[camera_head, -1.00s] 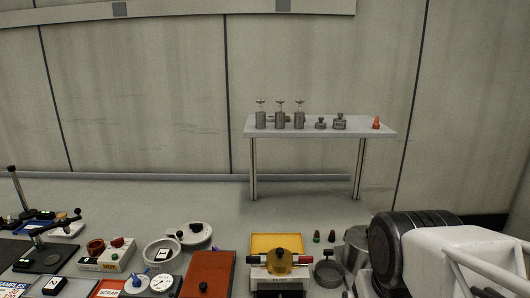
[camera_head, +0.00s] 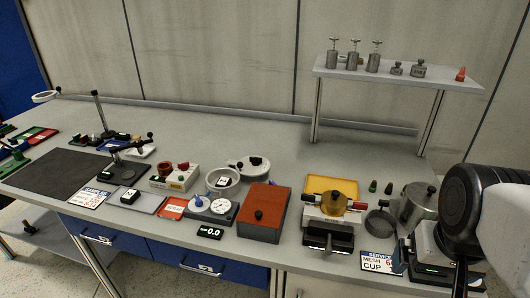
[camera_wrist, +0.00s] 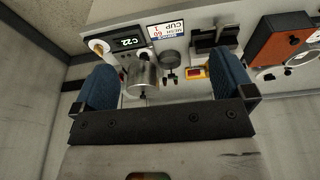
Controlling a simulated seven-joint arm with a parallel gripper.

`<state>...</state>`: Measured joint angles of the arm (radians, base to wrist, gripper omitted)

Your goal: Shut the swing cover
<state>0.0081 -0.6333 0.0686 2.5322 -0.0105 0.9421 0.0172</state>
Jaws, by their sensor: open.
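A round white pot (camera_head: 222,181) stands on the bench, left of centre in the head view. A flat round white lid (camera_head: 248,166) with a black knob sits swung out beside it, to the back right; it looks like the swing cover. The pot's mouth is uncovered. My gripper (camera_wrist: 165,62) shows in the wrist view as two blue fingers, wide apart with nothing held. It is over the right end of the bench, with a steel pot (camera_wrist: 142,78) seen between the fingers.
A twin-dial unit (camera_head: 210,208) is in front of the white pot, and a red-brown box (camera_head: 262,222) is to its right. A switch box (camera_head: 174,177) is on its left. A raised shelf (camera_head: 398,72) with metal weights stands at the back right. The bench behind the pot is clear.

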